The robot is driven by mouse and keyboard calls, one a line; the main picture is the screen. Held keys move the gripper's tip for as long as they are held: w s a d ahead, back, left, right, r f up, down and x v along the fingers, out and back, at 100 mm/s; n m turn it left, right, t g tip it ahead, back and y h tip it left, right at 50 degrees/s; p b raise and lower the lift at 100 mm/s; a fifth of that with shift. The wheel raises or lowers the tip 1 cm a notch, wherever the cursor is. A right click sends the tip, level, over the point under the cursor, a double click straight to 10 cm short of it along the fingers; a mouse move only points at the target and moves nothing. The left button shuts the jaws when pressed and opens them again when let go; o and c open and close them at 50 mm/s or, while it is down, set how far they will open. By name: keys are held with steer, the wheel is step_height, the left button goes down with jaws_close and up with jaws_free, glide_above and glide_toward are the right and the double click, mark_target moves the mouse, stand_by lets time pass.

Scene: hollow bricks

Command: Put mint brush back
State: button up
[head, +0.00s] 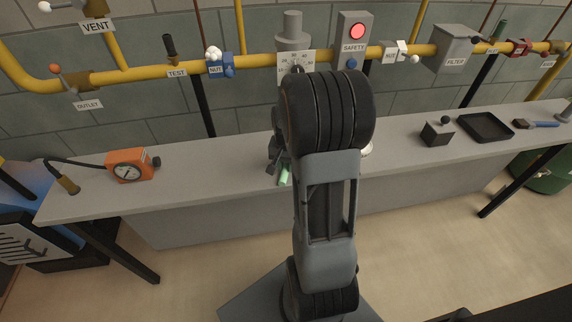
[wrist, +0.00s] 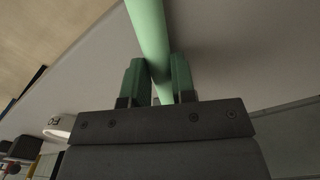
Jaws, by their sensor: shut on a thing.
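The mint brush shows in the wrist view as a smooth mint-green rod (wrist: 148,30) running from the top edge down between the fingers of my gripper (wrist: 157,70). My gripper is shut on this rod, with one green-padded finger on each side. The brush's far end is out of the wrist view, and I see no bristles. In the head view my own arm covers most of the gripper; only a small mint piece (head: 285,177) shows at its left, over the front part of the grey bench (head: 215,170). I cannot tell whether it touches the bench.
An orange gauge box (head: 130,165) stands on the bench at left. At right are a dark block with a knob (head: 437,133), a black tray (head: 485,128) and a blue-handled brush (head: 536,124). A yellow pipe (head: 130,76) with valves runs along the wall behind.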

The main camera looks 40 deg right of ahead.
steer(key=o, duration=0.9)
step_height(320, 180, up, 11)
steer(key=p, duration=0.2)
steer(key=s+a+n+t, duration=0.1)
steer(key=s+a+n, duration=0.2)
steer(key=a, duration=0.2)
steer(key=s+a+r+n+t, duration=0.1)
steer(key=s+a+n, duration=0.2)
steer(key=a, duration=0.3)
steer(key=s+a+n+t, duration=0.1)
steer(key=s+a+n, duration=0.2)
steer(key=a, duration=0.3)
steer(key=shift+a+r+n, duration=0.25)
steer(key=shift+r+n, duration=0.05)
